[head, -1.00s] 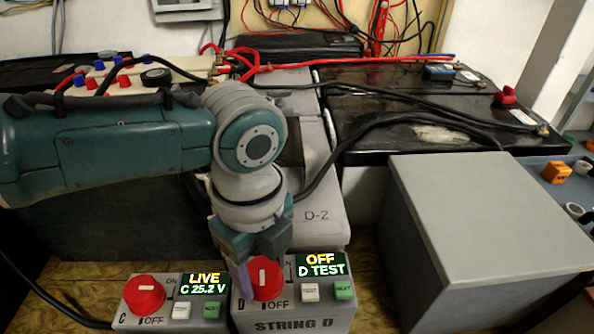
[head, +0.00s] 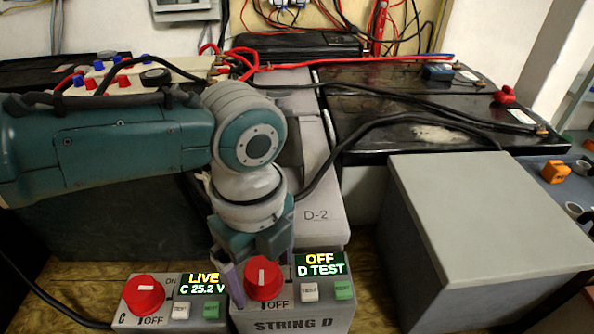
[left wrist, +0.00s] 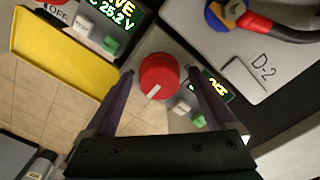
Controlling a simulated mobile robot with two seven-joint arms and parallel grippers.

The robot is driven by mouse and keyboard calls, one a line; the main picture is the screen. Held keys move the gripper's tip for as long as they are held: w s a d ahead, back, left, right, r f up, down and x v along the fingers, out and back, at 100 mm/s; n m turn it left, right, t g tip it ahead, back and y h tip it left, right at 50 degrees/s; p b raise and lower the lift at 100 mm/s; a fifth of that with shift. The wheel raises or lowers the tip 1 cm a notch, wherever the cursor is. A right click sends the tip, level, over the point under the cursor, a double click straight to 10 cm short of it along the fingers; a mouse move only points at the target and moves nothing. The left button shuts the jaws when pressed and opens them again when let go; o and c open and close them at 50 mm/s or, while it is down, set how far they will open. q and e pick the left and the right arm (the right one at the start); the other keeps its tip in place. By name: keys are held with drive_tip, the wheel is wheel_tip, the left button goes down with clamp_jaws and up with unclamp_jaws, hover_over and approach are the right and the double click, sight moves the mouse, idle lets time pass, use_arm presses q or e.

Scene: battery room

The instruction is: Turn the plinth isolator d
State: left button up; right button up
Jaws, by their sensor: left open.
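The plinth isolator D is a red knob (head: 263,278) with a white pointer line, on the grey STRING D box (head: 292,318). The display (head: 320,264) reads "OFF D TEST". My left gripper (head: 262,283) is open at the knob, one finger on its left, the other behind and to its right. In the left wrist view the knob (left wrist: 158,76) lies between the spread fingers, nothing gripped. One finger partly covers the display there. I cannot tell whether either finger touches the knob. My right gripper is not in view.
The isolator C knob (head: 144,295) is close on the left, with its display (head: 203,285) reading "LIVE C 25.2 V". White and green buttons (head: 344,290) sit right of knob D. A large grey box (head: 490,210) stands right. Black batteries and cables lie behind.

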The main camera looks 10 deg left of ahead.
sight(262, 269)
use_arm(q)
drive_tip(key=shift+r, duration=0.1)
wheel_tip(262, 269, up, 9)
drive_tip(key=p, duration=0.4)
drive_tip(key=shift+f, duration=0.2)
drive_tip(key=shift+r, duration=0.6)
